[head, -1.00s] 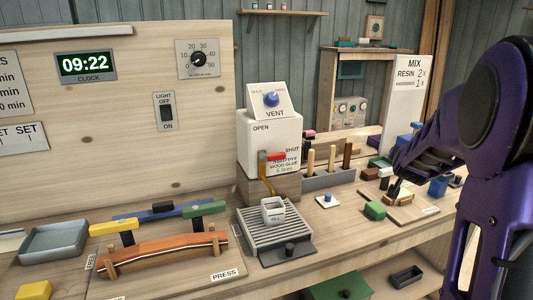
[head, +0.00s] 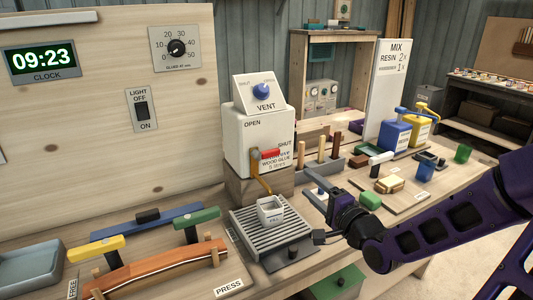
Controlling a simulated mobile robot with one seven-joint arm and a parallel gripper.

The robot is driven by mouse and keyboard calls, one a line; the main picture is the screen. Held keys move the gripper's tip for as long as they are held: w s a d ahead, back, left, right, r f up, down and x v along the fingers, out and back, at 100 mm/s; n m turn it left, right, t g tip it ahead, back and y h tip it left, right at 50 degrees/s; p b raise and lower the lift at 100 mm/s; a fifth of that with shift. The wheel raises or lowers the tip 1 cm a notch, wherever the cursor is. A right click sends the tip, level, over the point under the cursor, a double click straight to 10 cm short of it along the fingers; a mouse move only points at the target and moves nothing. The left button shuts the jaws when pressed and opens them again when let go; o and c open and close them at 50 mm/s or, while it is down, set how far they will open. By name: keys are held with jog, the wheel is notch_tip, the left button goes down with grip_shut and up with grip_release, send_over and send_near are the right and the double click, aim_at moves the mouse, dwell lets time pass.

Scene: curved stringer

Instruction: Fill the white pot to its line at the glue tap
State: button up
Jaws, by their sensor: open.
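The small white pot (head: 270,213) stands upright on a grey slatted drip tray (head: 245,228), under the spout (head: 261,184) of the glue tap. How much is inside cannot be made out. The glue tank (head: 246,138) is a white box marked OPEN at left and SHUT at right. Its red tap lever (head: 271,154) points right, to the SHUT side. My gripper (head: 315,216) is open just right of the pot, apart from it, with its fingers toward the pot.
A blue VENT knob (head: 262,91) sits on top of the tank. A holder of upright wooden-handled tools (head: 322,150) stands behind my gripper. A green block (head: 370,200) is near my wrist. A clamped curved strip (head: 155,268) lies at front left.

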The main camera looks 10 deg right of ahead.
aim_at(274, 154)
jog(key=b+x, duration=0.3)
jog(key=x, duration=1.4)
jog(key=shift+w+a+b, duration=0.1)
jog(key=shift+w+b, duration=0.05)
jog(key=shift+b, duration=0.2)
grip_shut()
dwell(0.5)
